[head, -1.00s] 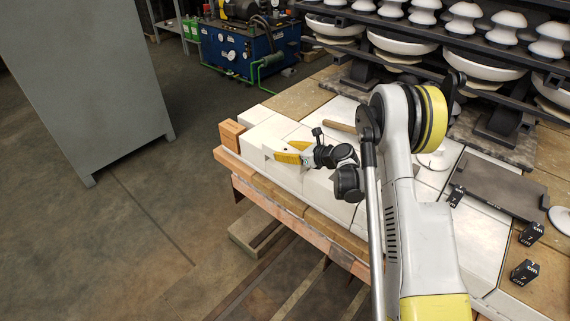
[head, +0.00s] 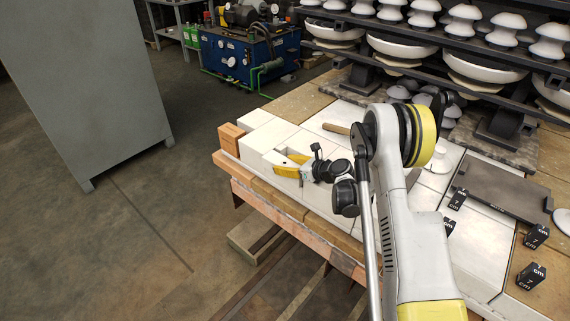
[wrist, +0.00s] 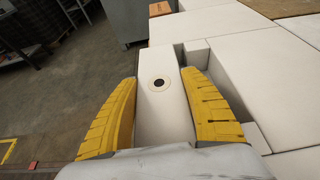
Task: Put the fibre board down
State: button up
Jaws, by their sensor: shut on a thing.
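The fibre board is a white slab (wrist: 158,112) with a dark round hole, seen in the wrist view. It lies between the two yellow fingers of my gripper (wrist: 161,82), which are shut on its sides. A narrow recess shows to its right, between it and the neighbouring white blocks (wrist: 265,85). In the head view, my gripper (head: 291,165) is low over the left part of the white bench top, near its front edge. There the board is hard to tell from the white blocks, and whether its underside rests on anything is hidden.
An orange brick (head: 230,136) stands at the bench's left corner. A wooden handle (head: 336,128) lies behind my gripper. Dark cubes (head: 530,275) and a dark plate (head: 500,185) are at the right. Racks of white insulators (head: 485,70) stand behind. A grey cabinet (head: 85,90) is at the left.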

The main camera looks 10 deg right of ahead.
jog(key=shift+f, duration=0.15)
jog(key=o, duration=1.2)
jog(key=shift+s, duration=0.1)
jog(key=shift+o, duration=0.2)
